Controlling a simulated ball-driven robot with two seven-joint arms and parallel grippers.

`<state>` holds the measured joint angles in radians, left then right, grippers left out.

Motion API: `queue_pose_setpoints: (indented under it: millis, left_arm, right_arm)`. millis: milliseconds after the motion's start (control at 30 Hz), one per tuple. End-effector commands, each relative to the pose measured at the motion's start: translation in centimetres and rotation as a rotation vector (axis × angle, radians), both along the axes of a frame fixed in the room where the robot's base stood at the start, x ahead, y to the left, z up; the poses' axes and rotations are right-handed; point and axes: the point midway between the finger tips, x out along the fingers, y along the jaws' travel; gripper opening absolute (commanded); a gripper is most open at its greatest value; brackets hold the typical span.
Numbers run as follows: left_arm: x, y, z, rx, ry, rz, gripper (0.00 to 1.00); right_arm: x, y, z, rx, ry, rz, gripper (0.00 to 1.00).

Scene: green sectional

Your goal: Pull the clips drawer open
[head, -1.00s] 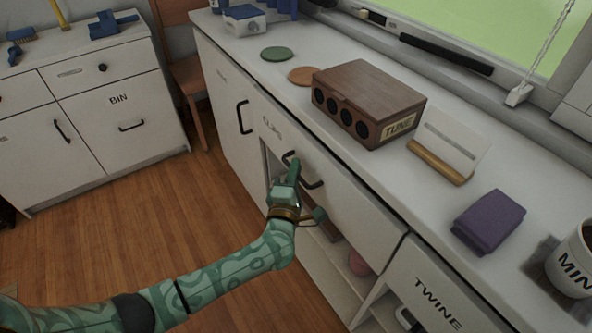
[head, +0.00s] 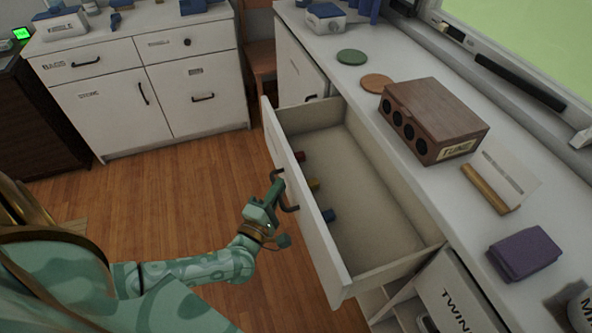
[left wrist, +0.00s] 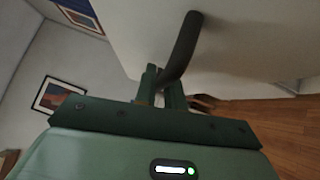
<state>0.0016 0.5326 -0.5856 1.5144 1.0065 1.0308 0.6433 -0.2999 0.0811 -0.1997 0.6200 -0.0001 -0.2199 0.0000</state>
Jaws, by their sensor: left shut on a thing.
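The clips drawer (head: 318,232) stands pulled far out from under the white counter. Its light inside shows, with several small coloured items, red, yellow and blue, near its front panel. My left gripper (head: 275,190) is at the outside of the drawer front, shut on its dark curved handle (head: 291,207). In the left wrist view the handle (left wrist: 186,45) passes between the fingers of the left gripper (left wrist: 163,88). The label on the drawer front is not visible from this angle. My right gripper is not in view.
The counter holds a brown TUNE box (head: 436,118), a card in a wooden stand (head: 491,188), a purple block (head: 524,253), and green and orange discs. Wooden floor is clear at left.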

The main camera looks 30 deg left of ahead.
Motion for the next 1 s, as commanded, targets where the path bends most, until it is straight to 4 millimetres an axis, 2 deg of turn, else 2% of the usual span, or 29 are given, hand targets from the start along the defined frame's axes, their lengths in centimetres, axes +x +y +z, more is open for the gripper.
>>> queue_pose_setpoints:
  millis: [200,600,633,700,1000]
  left_arm:
    - [-1.4,0.9,-0.1,0.000,0.004,-0.001,0.00]
    - [-1.6,1.1,-0.2,-0.001,0.005,-0.001,0.00]
    - [-1.6,1.1,-0.2,-0.001,0.005,-0.001,0.14]
    - [-1.6,1.1,-0.2,-0.001,0.005,-0.001,0.33]
    - [-1.6,1.1,-0.1,0.000,0.002,0.000,0.33]
  right_arm:
    - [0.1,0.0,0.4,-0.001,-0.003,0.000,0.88]
    - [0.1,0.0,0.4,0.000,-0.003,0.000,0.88]
    - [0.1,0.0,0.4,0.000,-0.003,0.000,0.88]
    - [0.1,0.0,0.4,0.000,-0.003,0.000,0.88]
    - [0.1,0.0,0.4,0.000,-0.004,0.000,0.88]
